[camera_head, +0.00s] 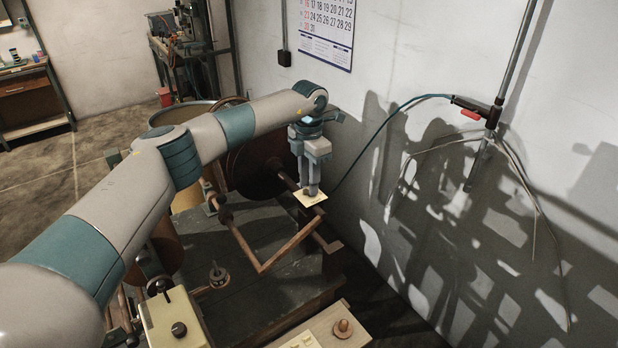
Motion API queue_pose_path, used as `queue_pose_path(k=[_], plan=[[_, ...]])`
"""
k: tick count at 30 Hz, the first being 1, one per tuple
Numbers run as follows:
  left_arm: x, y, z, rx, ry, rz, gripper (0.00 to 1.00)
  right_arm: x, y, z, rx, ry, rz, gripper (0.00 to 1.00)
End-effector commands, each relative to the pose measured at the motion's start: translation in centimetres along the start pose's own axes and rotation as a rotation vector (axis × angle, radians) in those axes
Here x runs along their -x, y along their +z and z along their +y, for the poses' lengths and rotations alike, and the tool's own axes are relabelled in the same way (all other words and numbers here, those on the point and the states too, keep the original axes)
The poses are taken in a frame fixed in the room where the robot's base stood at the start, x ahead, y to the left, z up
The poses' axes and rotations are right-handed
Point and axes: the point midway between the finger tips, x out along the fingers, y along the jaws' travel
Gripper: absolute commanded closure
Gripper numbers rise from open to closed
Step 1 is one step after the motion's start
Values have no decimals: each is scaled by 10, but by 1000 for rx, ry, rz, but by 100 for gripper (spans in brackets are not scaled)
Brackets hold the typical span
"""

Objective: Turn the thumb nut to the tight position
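My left arm reaches in from the left, and its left gripper (311,188) points down at the far end of the machine. Its fingertips are close together just over a small cream plate (303,199) beside a metal rod. The fingers hide whatever lies between them, so I cannot tell whether they hold anything. I cannot pick out the thumb nut for certain; it may be hidden at the fingertips. My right gripper is not in view.
The dark machine bench (262,228) carries a bent brown bar (245,250) and a small round fitting with a post (218,275). A cream box with a black knob (179,329) and a board with a wooden knob (343,327) are in front. The wall stands close on the right.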

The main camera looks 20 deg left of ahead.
Motion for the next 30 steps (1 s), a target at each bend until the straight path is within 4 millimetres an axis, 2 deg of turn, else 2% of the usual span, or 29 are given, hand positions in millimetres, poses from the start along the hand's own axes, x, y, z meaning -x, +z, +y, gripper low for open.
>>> queue_pose_path(k=[6, 14, 17, 18, 30], plan=[[-10, 0, 0, -1, 1, 0, 72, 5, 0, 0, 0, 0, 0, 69], [-10, 0, 0, -1, 1, 0, 72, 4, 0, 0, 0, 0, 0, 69], [-10, 0, 0, -1, 1, 0, 96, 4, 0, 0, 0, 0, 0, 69], [-10, 0, 0, -1, 1, 0, 100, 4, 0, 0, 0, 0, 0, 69], [-11, 0, 0, -29, 1, -1, 100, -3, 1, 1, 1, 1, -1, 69]])
